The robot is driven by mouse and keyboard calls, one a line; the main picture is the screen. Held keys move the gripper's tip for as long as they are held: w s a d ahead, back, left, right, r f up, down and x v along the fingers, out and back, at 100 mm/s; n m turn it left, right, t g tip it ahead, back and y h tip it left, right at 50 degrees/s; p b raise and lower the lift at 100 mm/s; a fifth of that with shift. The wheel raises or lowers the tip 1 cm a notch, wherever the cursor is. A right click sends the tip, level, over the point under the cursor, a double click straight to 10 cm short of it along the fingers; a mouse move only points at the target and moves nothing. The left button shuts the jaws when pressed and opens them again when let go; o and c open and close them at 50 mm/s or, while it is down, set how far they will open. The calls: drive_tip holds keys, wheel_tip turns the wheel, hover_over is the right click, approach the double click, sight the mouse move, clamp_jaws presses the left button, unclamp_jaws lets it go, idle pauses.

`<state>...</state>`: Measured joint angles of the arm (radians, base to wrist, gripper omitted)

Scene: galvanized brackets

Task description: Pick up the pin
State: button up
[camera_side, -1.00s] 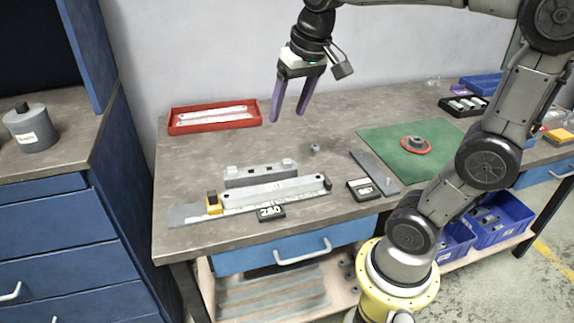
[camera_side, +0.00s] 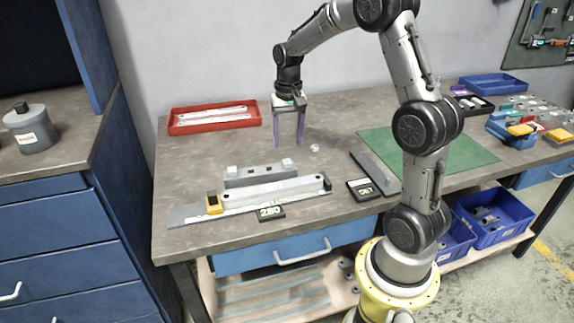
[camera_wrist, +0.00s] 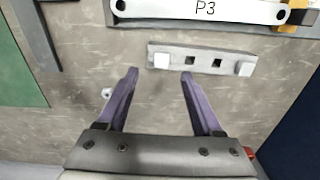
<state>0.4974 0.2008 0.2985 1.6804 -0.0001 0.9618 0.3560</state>
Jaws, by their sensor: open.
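A small pale grey piece (camera_side: 315,148), which looks like the pin, lies loose on the bench. It also shows in the wrist view (camera_wrist: 107,93), just outside the left finger; its exact shape is too small to tell. A grey block (camera_side: 261,177) stands nearer the bench front. In the wrist view the block (camera_wrist: 203,61) has two empty square holes and a whitish square peg (camera_wrist: 161,61) near one end, another (camera_wrist: 245,68) near the other. My gripper (camera_side: 288,144) is open and empty, pointing down left of the loose piece. It also shows in the wrist view (camera_wrist: 158,73).
A long bar (camera_side: 272,193) marked P3 lies in front of the block, with a yellow-orange piece (camera_side: 213,203) and a display (camera_side: 271,212). A flat dark bar (camera_side: 375,173) lies right. A red tray (camera_side: 214,119) stands behind left. My arm partly covers the green mat (camera_side: 470,153).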

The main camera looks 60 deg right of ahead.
sight(287, 161)
drive_tip(key=shift+w+f, duration=0.2)
drive_tip(key=shift+f, duration=3.25)
clamp_jaws()
